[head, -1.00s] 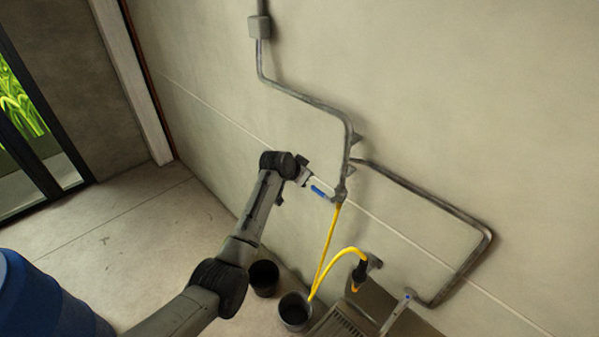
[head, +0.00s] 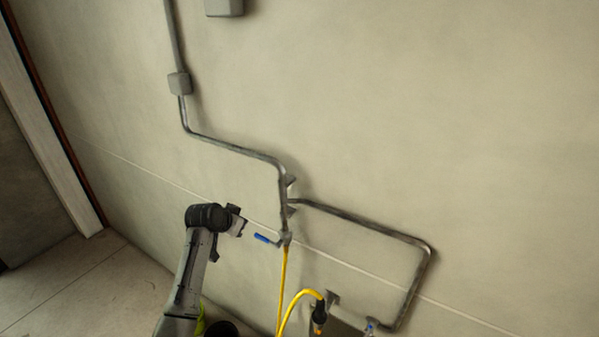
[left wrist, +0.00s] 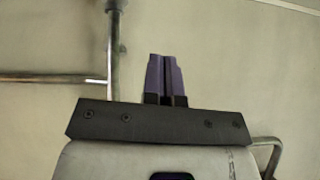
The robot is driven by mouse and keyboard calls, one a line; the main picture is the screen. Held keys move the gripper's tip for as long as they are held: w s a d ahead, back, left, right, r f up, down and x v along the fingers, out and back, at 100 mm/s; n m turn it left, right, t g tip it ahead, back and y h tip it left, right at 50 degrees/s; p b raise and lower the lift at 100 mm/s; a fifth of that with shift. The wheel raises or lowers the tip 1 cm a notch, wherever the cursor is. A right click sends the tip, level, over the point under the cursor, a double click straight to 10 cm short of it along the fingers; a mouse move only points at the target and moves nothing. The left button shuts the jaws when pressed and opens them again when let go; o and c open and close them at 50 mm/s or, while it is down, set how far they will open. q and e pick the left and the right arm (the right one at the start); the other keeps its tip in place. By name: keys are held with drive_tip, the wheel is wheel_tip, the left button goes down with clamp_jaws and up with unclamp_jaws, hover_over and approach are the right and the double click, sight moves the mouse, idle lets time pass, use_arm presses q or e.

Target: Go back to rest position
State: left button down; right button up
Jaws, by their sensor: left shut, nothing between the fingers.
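My left gripper (head: 243,228) is up near the wall in the head view, with its arm rising from the bottom left. My right gripper is in neither view.
A grey pipe (head: 230,147) bends along the beige wall; part of it shows in the left wrist view (left wrist: 60,79). A yellow hose (head: 282,290) hangs below the valve. A second yellow hose (head: 300,296) is at a lower tap. Open floor (head: 60,280) is at left.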

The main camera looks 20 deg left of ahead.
use_arm(q)
drive_tip(key=s+d+r+n+t+y, duration=0.2)
drive_tip(key=s+r+n, duration=0.15)
drive_tip(key=r, duration=0.85)
drive_tip(key=s+d+r+p, duration=0.2)
drive_tip(key=s+d+r, duration=0.1)
drive_tip(key=s+d, duration=0.4)
drive_tip(key=s+d+f+m+g+p, duration=0.1)
drive_tip(key=s+d+f+g+p, duration=0.1)
drive_tip(key=s+f, duration=0.5)
drive_tip(key=s+d+f+m+g+h+p, duration=0.1)
drive_tip(key=s+d+f+g+p, duration=0.2)
drive_tip(key=s+f, duration=0.5)
drive_tip(key=s+d+f+m+g+p, duration=0.1)
drive_tip(key=s+d+f, duration=0.3)
drive_tip(key=s, duration=2)
wheel_tip(320, 180, down, 3)
drive_tip(key=shift+d+f+g+p, duration=0.2)
drive_tip(key=shift+d+g+p, duration=0.1)
drive_tip(key=shift+g+p, duration=0.45)
